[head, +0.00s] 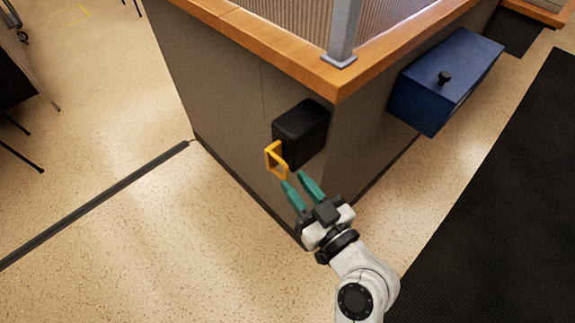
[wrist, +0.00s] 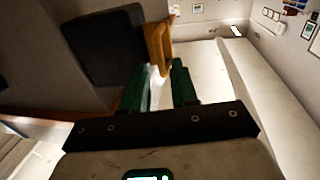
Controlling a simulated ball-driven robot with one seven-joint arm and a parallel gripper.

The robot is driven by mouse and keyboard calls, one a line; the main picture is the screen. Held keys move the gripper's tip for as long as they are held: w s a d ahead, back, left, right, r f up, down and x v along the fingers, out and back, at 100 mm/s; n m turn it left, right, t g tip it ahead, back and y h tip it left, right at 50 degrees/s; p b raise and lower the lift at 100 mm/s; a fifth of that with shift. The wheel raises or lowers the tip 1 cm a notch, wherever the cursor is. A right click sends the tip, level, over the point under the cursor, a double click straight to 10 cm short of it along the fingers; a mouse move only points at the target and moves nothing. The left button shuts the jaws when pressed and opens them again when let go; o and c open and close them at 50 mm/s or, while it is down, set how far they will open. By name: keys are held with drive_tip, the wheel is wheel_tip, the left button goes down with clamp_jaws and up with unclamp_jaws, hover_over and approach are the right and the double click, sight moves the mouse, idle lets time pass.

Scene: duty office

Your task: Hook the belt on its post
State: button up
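A black belt housing (head: 301,133) is fixed to the counter's corner wall, with a yellow loop-shaped belt end (head: 269,160) sticking out at its lower left. My gripper (head: 292,179) is open and empty just below the loop, its green fingers pointing up at it. In the wrist view the housing (wrist: 108,45) is at upper left, and the yellow loop (wrist: 158,48) lies just beyond the gap between the fingertips (wrist: 158,75). No strap is visible out of the housing. I cannot make out a receiving post in either view.
The counter (head: 232,120) has a wooden top edge and a grey metal upright (head: 342,35) on it. A blue box (head: 445,85) with a black knob juts from the wall at right. A dark strip (head: 100,203) crosses the floor at left; a black mat (head: 500,210) lies right. Floor at left is mostly clear.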

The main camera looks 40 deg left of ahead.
sight(287, 175)
drive_tip(key=shift+p+x, duration=0.35)
drive_tip(key=shift+x, duration=1.9)
clamp_jaws()
